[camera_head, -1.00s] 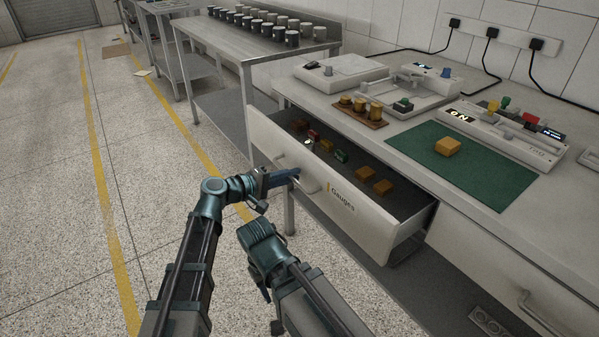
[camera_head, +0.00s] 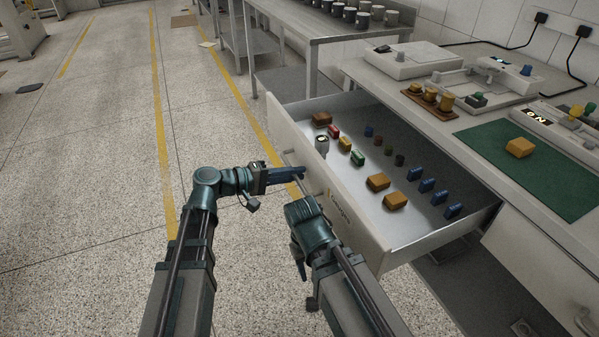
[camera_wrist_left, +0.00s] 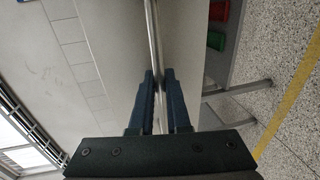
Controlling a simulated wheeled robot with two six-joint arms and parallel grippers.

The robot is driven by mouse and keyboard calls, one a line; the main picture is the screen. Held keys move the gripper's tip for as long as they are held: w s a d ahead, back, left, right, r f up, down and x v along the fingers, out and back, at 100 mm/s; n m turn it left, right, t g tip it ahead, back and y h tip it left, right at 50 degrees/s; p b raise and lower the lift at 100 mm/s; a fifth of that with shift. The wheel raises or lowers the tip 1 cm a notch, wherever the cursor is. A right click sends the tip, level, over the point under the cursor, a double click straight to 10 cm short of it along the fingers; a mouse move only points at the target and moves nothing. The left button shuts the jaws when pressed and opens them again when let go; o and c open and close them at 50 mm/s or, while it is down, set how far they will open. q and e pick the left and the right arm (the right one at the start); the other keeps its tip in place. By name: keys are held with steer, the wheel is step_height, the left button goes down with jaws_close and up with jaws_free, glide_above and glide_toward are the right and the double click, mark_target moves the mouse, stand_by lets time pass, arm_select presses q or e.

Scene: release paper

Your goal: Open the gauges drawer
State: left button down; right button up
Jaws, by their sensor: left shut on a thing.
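The gauges drawer (camera_head: 352,222) is pulled well out of the bench, with its label on the white front partly in view. It holds several coloured blocks, among them orange blocks (camera_head: 378,182) and blue pieces (camera_head: 427,186). My left gripper (camera_head: 301,172) is at the outside of the drawer front, shut on the drawer handle (camera_head: 315,190). In the left wrist view the handle bar (camera_wrist_left: 154,35) runs between the blue fingers (camera_wrist_left: 159,78). My right gripper (camera_head: 300,255) hangs in front of the drawer, clear of the handle; its fingers are hard to make out.
The bench top above carries a green mat (camera_head: 555,175) with an orange block, a grey scale (camera_head: 400,62) and other devices. A metal table (camera_head: 335,20) with mugs stands behind. The speckled floor (camera_head: 110,130) to the left is open.

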stand_by(0.3)
arm_select(q)
steer(key=c, duration=0.9)
jaws_free()
steer(key=shift+a, duration=0.1)
steer(key=p+v, duration=0.2)
steer(key=v, duration=1.1)
steer(key=shift+s+a+p, duration=0.1)
steer(key=shift+a+p, duration=0.25)
steer(key=shift+p, duration=0.05)
